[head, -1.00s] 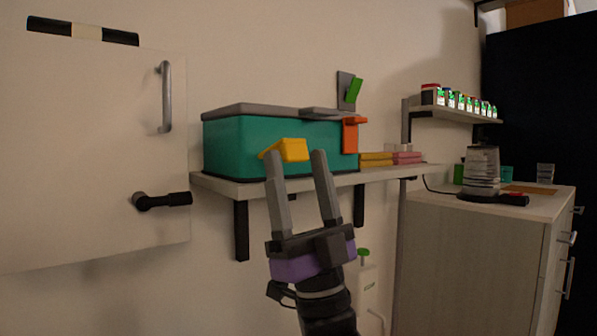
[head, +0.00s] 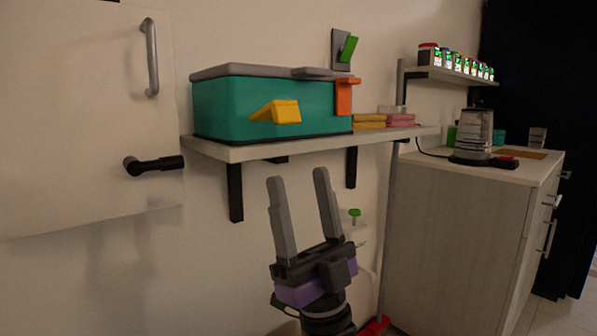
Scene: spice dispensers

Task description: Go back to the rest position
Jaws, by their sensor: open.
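My gripper (head: 298,176) is in the lower middle of the head view, pointing up with its two grey fingers apart. Nothing is between the fingers. It is below the wall shelf (head: 225,152) in the picture and apart from the teal box on it. The rest position itself is not marked in the view.
The teal box (head: 225,108) with a grey lid, a yellow spout (head: 277,112) and an orange part (head: 345,96) stands on the shelf. A cabinet door (head: 75,100) with handles is at left. A counter (head: 450,220) with a kettle (head: 474,135) and a spice shelf (head: 455,75) are at right.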

